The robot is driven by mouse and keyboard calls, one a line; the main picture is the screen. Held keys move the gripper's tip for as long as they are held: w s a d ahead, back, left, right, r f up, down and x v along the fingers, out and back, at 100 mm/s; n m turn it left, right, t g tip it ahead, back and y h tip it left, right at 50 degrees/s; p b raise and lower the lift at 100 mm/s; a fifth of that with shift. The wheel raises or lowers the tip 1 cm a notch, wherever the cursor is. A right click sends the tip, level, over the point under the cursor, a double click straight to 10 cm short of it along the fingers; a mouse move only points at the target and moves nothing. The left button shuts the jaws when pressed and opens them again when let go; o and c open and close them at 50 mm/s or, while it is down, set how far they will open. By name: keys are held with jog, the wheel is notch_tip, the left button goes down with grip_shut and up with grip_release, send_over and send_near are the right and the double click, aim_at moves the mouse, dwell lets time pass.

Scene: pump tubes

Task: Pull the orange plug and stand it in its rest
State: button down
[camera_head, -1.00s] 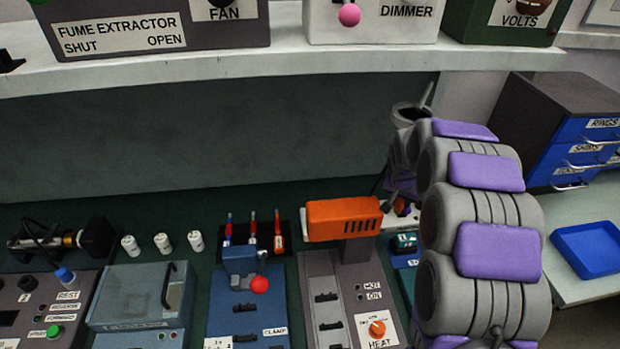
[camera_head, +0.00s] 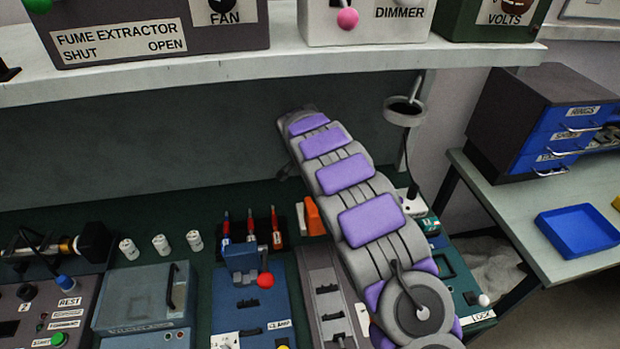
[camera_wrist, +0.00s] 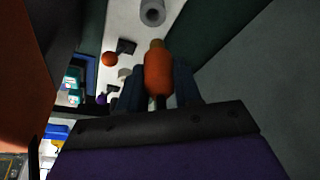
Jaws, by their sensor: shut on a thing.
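The orange plug (camera_wrist: 158,72) stands between the two dark fingers of my gripper (camera_wrist: 158,88) in the wrist view. My gripper is shut on it, and the plug's brownish tip points away from the wrist. A grey hollow cylinder (camera_wrist: 152,12) lies beyond the tip, apart from it, on a pale surface; I cannot tell if it is the rest. In the head view the plug is not seen, and my arm hides most of the gripper.
The orange heater (camera_head: 313,216) is partly behind my arm. A blue clamp unit (camera_head: 250,300) with a red ball knob stands left of it. Three white cylinders (camera_head: 161,244) stand further left. A white shelf (camera_head: 270,65) overhangs the bench. An orange ball (camera_wrist: 110,58) shows in the wrist view.

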jog(key=f, duration=0.1)
jog(key=a+f+b, duration=0.1)
jog(key=f, duration=0.1)
jog(key=shift+a+f+b, duration=0.15)
jog(key=shift+a+b, duration=0.15)
jog(key=d, duration=0.1)
jog(key=d+f, duration=0.1)
jog(key=d, duration=0.1)
jog(key=shift+d+f+b, duration=0.25)
jog(key=shift+f+b, duration=0.1)
jog(key=shift+b, duration=0.05)
jog(key=shift+d+f, duration=0.1)
jog(key=shift+f, duration=0.1)
jog(key=shift+a+f, duration=0.15)
jog(key=shift+a, duration=0.7)
jog(key=shift+a+f, duration=0.15)
jog(key=shift+a, duration=0.7)
jog(key=shift+d+r+b, duration=0.1)
jog(key=shift+d+b, duration=0.2)
jog(key=shift+d, duration=1.35)
jog(key=shift+a, duration=1.1)
jog(key=shift+d+b, duration=0.3)
jog(key=shift+d, duration=0.1)
